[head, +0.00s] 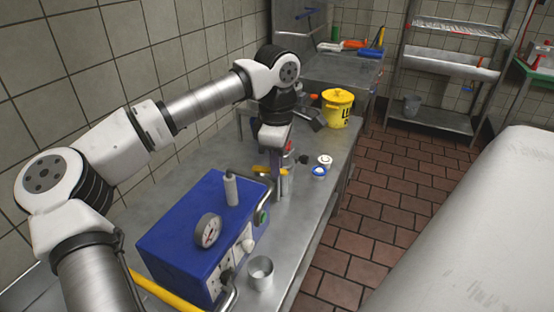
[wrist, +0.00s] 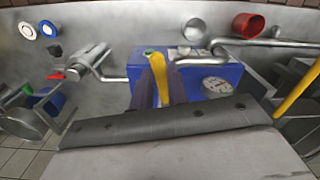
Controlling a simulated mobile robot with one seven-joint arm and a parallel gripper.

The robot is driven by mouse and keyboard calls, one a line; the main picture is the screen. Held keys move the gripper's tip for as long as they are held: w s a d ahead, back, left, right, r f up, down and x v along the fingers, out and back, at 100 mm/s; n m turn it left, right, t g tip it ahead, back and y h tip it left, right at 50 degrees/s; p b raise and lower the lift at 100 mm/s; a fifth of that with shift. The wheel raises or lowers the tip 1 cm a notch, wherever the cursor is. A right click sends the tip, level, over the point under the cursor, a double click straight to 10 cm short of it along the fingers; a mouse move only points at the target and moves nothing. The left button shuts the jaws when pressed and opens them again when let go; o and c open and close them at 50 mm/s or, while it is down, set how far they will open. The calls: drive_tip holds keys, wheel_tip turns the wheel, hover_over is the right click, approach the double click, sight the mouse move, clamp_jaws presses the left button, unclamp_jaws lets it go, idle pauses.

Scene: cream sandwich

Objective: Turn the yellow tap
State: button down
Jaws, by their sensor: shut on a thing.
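The yellow tap (wrist: 158,72) shows in the wrist view as a yellow handle running between the two fingers of my gripper (wrist: 157,90), in front of the blue machine. My gripper is shut on it. In the head view a yellow end of the tap (head: 261,170) sticks out left of my gripper (head: 284,180), just past the far end of the blue machine. The fingers hide part of the handle, and the tap's mount cannot be made out.
The blue machine (head: 182,232) with a gauge (head: 208,230) stands on the steel counter (head: 330,215). A metal cup (head: 260,273) stands by its near corner. Beyond my gripper are a blue-and-white round item (head: 319,172) and a yellow bucket (head: 337,110). Tiled floor lies right.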

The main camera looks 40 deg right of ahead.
drive_tip(key=shift+s+a+m, duration=0.1)
drive_tip(key=shift+m, duration=0.2)
drive_tip(key=c, duration=1.4)
unclamp_jaws()
drive_tip(key=shift+o, duration=0.2)
wheel_tip(320, 180, up, 14)
drive_tip(key=b, duration=0.2)
drive_tip(key=shift+f, duration=0.15)
